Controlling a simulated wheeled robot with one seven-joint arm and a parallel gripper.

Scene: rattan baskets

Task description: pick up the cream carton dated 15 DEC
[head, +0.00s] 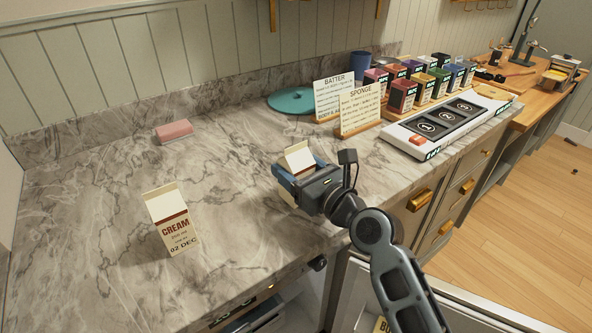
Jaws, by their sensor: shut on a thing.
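A cream carton (174,222) stands upright on the marble counter at the left, and its label reads "CREAM" and "02 DEC". My gripper (294,180) is over the counter to the right of that carton. It is shut on a second carton (299,158) with a white and dark red top showing between the jaws. The gripper hides most of this second carton, so its label and date cannot be read. I cannot tell whether its base touches the counter.
Two recipe cards, "BATTER" (334,97) and "SPONGE" (360,108), stand behind my gripper. A numbered panel (415,143) and several coloured boxes (403,95) are at the right. A pink block (174,132) and teal disc (291,101) lie farther back. The counter's left is mostly clear.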

